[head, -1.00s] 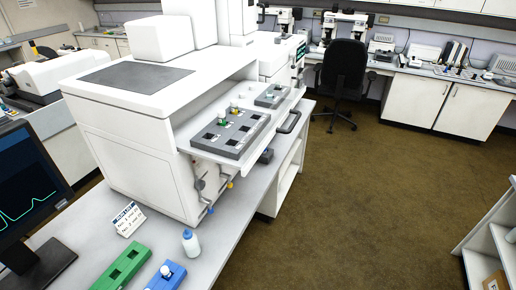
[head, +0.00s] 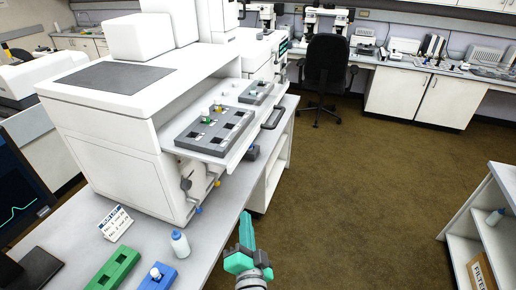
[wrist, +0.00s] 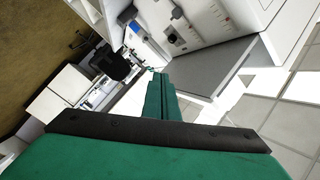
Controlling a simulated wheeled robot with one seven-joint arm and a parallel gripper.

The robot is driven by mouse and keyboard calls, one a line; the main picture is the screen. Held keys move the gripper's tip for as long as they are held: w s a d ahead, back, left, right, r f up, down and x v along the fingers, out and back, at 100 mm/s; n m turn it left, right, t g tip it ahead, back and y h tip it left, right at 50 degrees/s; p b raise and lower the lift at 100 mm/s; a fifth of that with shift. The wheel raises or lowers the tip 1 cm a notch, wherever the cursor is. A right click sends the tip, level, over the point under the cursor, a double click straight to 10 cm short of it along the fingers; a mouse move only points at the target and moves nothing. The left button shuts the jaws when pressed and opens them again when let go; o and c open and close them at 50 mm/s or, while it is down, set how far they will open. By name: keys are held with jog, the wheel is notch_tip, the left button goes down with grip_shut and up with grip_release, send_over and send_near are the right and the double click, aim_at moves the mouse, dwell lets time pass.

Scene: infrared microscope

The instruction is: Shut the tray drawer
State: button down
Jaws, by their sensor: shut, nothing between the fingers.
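The tray drawer (head: 231,157) of the white microscope (head: 110,125) stands pulled out on its right side. It carries a larger grey sample tray (head: 203,143) and a smaller grey tray (head: 254,93). A black handle (head: 272,117) sits on the drawer's front edge. My green gripper (head: 245,222) is at the lower middle of the head view, near the bench edge, apart from the drawer and below it in the picture. Its fingers are shut and empty. In the wrist view the shut fingers (wrist: 161,98) point away from the camera, touching nothing visible.
On the bench stand a small bottle (head: 180,243), a green rack (head: 113,268), a blue rack (head: 158,277), a label card (head: 115,222) and a monitor (head: 22,190). A black chair (head: 328,70) stands behind. The floor (head: 360,180) right of the bench is clear.

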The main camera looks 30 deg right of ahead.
jog(key=w+d+r+m+g+h, duration=0.2)
jog(key=w+d+r+m+h, duration=0.2)
jog(key=d+r+m, duration=0.75)
jog(key=w+r+n, duration=0.1)
jog(key=w, duration=0.9)
jog(key=shift+w+d+r+t, duration=0.2)
jog(key=shift+w+d+t, duration=0.05)
jog(key=shift+w+t, duration=0.1)
